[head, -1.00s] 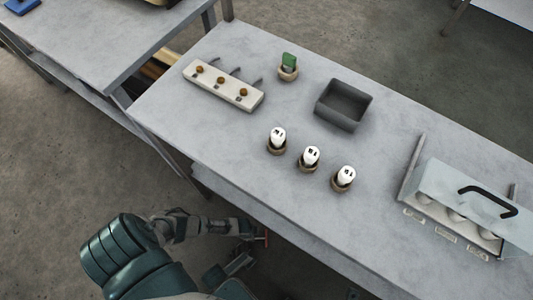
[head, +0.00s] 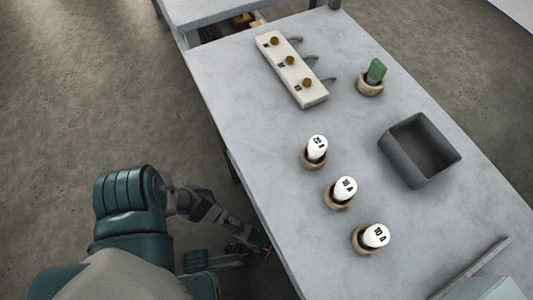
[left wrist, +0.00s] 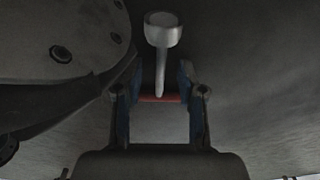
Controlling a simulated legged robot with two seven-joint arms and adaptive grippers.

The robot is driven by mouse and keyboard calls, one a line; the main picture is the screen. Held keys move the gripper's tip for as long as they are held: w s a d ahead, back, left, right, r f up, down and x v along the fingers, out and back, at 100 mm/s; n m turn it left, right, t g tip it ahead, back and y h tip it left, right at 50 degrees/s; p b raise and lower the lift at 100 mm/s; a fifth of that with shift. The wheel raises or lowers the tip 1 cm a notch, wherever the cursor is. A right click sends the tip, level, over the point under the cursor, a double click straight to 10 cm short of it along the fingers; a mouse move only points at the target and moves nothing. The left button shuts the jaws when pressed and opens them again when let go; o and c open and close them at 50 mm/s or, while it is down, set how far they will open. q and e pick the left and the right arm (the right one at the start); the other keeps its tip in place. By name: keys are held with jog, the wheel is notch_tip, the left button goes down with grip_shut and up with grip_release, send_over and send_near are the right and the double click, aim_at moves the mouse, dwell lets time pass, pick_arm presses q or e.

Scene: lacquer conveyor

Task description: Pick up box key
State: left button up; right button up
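The box key appears as a pale grey socket head and stem (left wrist: 162,32) with a red crossbar (left wrist: 160,98) in the left wrist view. The crossbar spans the gap between the fingers of my left gripper (left wrist: 160,88), which appear closed on its ends. The socket points away from the wrist. In the head view my left gripper (head: 262,248) is beside the near table edge, below the tabletop, with a small bit of red at its tip. My right gripper is not in view.
The grey table (head: 230,90) holds a white peg panel (head: 291,72), a green piece in a round holder (head: 376,72), a dark open bin (head: 418,150) and three white labelled fuses (head: 345,188) in holders. A pale case (head: 485,290) is at lower right.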

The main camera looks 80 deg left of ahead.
pick_arm(q)
jog(key=shift+a, duration=0.1)
grip_shut()
jog(key=shift+r, duration=0.1)
